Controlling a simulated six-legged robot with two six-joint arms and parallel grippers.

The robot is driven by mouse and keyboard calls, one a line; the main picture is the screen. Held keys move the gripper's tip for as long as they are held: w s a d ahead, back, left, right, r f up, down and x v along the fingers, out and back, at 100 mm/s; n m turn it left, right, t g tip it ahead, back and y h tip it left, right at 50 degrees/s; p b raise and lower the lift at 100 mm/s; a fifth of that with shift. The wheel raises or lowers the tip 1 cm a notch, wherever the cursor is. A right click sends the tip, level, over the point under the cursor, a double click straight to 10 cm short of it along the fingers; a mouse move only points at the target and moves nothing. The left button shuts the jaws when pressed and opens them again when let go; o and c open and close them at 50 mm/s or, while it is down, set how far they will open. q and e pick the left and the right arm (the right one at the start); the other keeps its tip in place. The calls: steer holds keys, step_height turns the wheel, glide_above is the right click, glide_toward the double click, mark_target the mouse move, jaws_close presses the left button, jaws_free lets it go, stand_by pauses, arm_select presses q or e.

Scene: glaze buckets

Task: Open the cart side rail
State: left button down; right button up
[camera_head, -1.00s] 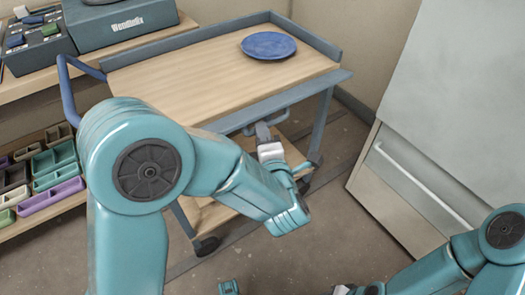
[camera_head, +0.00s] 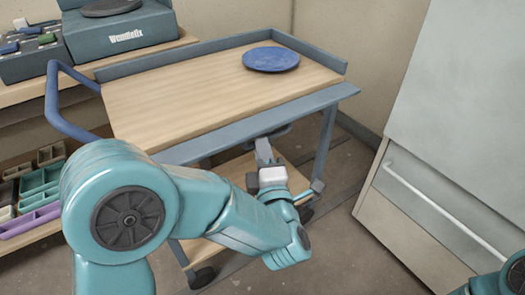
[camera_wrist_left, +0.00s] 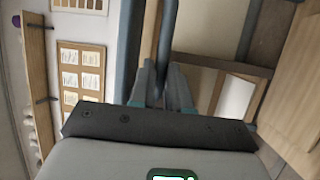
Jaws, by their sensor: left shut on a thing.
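The cart (camera_head: 200,95) has a pale wood top with blue-grey rails standing along its back and right edges. The near side rail (camera_head: 265,120) is a blue-grey strip along the front edge, lying low and leaning outward, not upright. My left gripper (camera_head: 265,150) is at this rail, right of its middle, with its fingertips partly hidden beneath it. In the left wrist view, the two fingers (camera_wrist_left: 161,88) are close together at a long blue-grey bar, gripping it. My right gripper is out of view; only a bit of that arm shows at the lower right.
A blue plate (camera_head: 271,59) lies on the cart top. The cart's push handle (camera_head: 53,100) is at the left. A shelf with colored trays (camera_head: 38,190) stands at the left. A large pale cabinet with a bar handle (camera_head: 440,208) stands at the right. Floor between is clear.

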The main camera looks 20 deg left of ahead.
arm_select(q)
steer(key=c, duration=1.4)
jaws_free()
steer(key=shift+r, duration=0.1)
steer(key=v, duration=1.2)
steer(key=shift+p, duration=0.35)
